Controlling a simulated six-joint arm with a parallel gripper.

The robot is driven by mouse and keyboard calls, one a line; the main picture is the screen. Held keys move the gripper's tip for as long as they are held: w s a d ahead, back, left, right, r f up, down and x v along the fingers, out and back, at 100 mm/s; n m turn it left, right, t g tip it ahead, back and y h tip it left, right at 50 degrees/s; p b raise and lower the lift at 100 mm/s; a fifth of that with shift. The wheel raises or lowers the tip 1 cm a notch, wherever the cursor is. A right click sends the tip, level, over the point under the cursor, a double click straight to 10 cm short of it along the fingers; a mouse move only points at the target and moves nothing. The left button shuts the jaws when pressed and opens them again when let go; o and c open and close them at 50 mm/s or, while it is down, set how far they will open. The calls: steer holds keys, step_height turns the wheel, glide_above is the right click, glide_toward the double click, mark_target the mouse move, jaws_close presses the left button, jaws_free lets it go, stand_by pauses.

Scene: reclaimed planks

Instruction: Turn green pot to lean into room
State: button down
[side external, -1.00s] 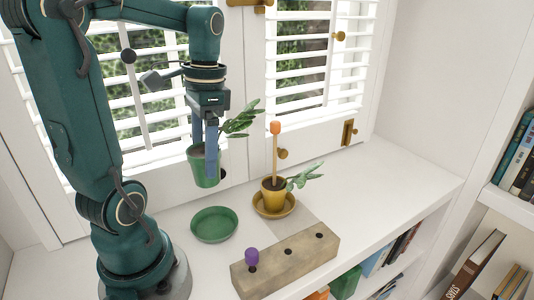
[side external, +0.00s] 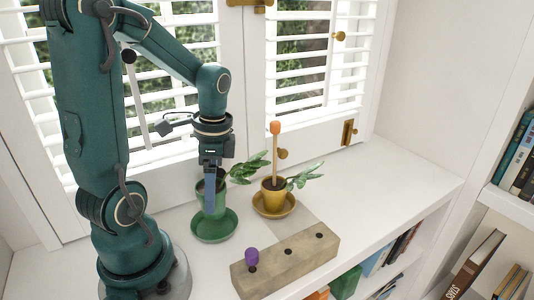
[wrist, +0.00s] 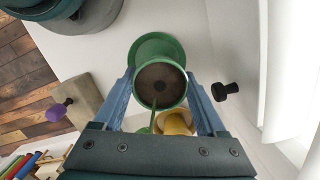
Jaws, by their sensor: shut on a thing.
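The green pot (side external: 221,193) is between the fingers of my gripper (side external: 210,203), which is shut on it. The pot looks upright, low over or in the green saucer (side external: 213,233); I cannot tell whether it touches. Its leaves (side external: 250,168) lean to the right along the window sill in the side view, towards the yellow pot. In the wrist view, the green pot (wrist: 160,72) shows dark soil between the two blue fingers, with the green saucer (wrist: 157,42) offset beyond it. Its stem runs towards my gripper's base, and the leaves are mostly hidden there.
The yellow pot (side external: 273,190) stands in its own saucer close on the right, with an orange-tipped stick (side external: 275,150) and leaves. A block with holes (side external: 285,262) holds a purple-knobbed peg (side external: 252,258) at the front. Shuttered windows stand behind. The right of the shelf is clear.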

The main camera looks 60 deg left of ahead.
steer(key=shift+s+d+f, duration=0.2)
steer(key=shift+s+f, duration=0.05)
steer(key=shift+f, duration=1.55)
jaws_free()
steer(key=shift+r, duration=0.1)
